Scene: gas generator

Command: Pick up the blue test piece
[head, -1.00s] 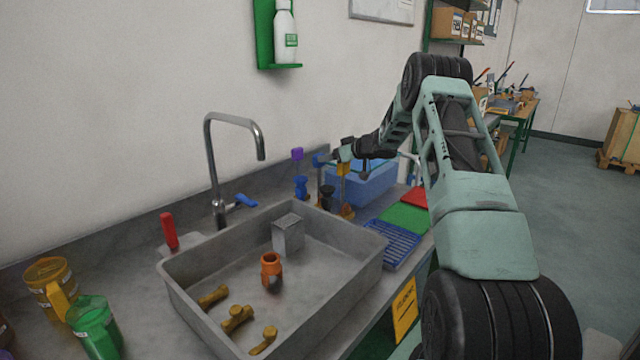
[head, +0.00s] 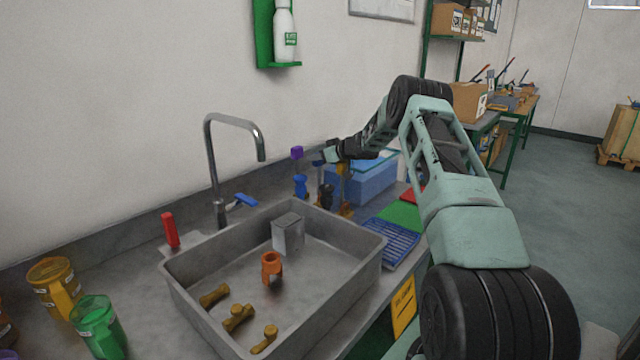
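A group of small upright pieces stands behind the sink's far right corner. One has a purple top (head: 297,153), one is a short blue piece (head: 301,186), one is dark (head: 326,196), and one is yellow-brown (head: 345,190). A small blue top (head: 318,162) shows just left of my gripper (head: 327,154); I cannot tell which blue item is the test piece. My gripper is above the dark piece, right of the purple top. Its fingers are too small and dark to tell whether they are open or hold something.
A grey sink basin (head: 185,293) holds an orange fitting (head: 271,266), a metal block and several brass pieces. A blue bin (head: 370,183) stands behind my forearm. A blue rack (head: 390,243) and green mat lie to its front. The faucet (head: 213,165) rises left of the pieces.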

